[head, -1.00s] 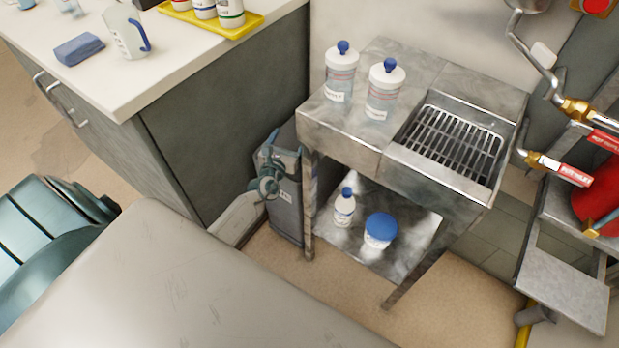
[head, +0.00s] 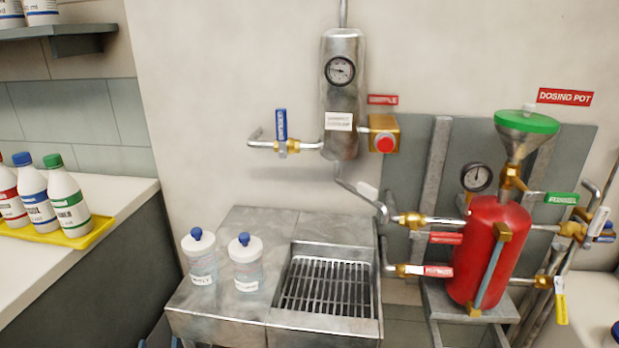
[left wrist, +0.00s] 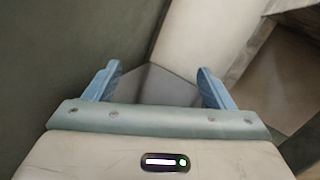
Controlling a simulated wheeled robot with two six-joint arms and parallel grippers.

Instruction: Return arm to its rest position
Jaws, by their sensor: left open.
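My left gripper (left wrist: 157,82) shows in the left wrist view with its two blue fingers spread wide. Nothing is between them. Grey surfaces lie beyond the fingers, and I cannot tell which furniture they belong to. My right gripper is in neither view.
The steel stand (head: 257,308) holds two blue-capped bottles (head: 200,262) (head: 246,268) and a grated basin (head: 326,288). A red dosing pot (head: 480,250) with valves stands right. A white counter (head: 130,195) with a yellow tray (head: 95,232) of bottles is left.

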